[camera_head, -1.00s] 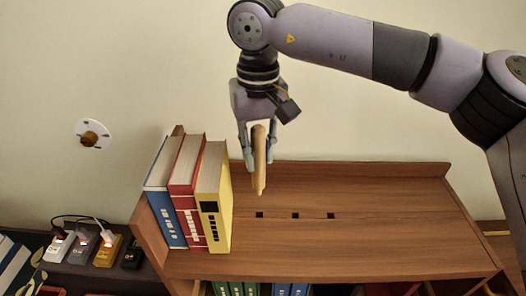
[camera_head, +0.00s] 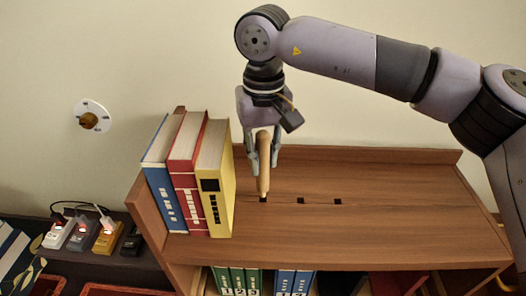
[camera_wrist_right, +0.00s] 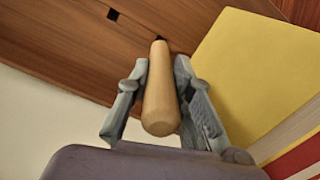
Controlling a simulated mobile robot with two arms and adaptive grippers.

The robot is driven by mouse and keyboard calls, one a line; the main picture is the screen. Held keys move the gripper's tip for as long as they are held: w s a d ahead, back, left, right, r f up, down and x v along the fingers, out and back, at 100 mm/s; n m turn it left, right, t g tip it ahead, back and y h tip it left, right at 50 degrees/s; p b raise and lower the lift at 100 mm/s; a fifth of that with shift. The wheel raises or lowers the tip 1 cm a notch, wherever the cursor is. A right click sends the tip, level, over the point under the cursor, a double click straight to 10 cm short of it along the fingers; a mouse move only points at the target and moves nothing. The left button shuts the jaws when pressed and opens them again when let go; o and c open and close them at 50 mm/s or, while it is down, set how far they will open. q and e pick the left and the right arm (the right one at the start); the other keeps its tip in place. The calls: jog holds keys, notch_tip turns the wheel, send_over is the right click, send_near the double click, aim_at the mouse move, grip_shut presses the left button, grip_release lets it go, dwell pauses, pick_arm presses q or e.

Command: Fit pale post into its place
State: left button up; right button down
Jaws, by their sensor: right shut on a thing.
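The pale post (camera_head: 263,170) is a wooden peg held upright in my right gripper (camera_head: 262,162), above the top board of the brown shelf (camera_head: 400,225). The fingers are shut on it from both sides. Its lower end is at the leftmost of three dark square holes (camera_head: 263,200); I cannot tell whether the tip is inside. In the right wrist view the post (camera_wrist_right: 160,100) lies between the fingers (camera_wrist_right: 161,72), its far end against the hole (camera_wrist_right: 160,39), which is partly hidden. Two holes (camera_head: 301,201) (camera_head: 338,201) are empty. My left gripper is not in view.
A yellow book (camera_head: 217,195), a red book (camera_head: 187,190) and a blue book (camera_head: 163,190) stand just left of the post. A raised back edge (camera_head: 380,157) runs behind it. The board to the right is clear. A dial (camera_head: 90,118) is on the wall.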

aim_at(263, 169)
jog(key=shift+f+b, duration=1.4)
jog(key=shift+f, duration=0.4)
dwell(5.2)
jog(key=c, duration=1.3)
grip_release()
jog(key=shift+c, duration=0.2)
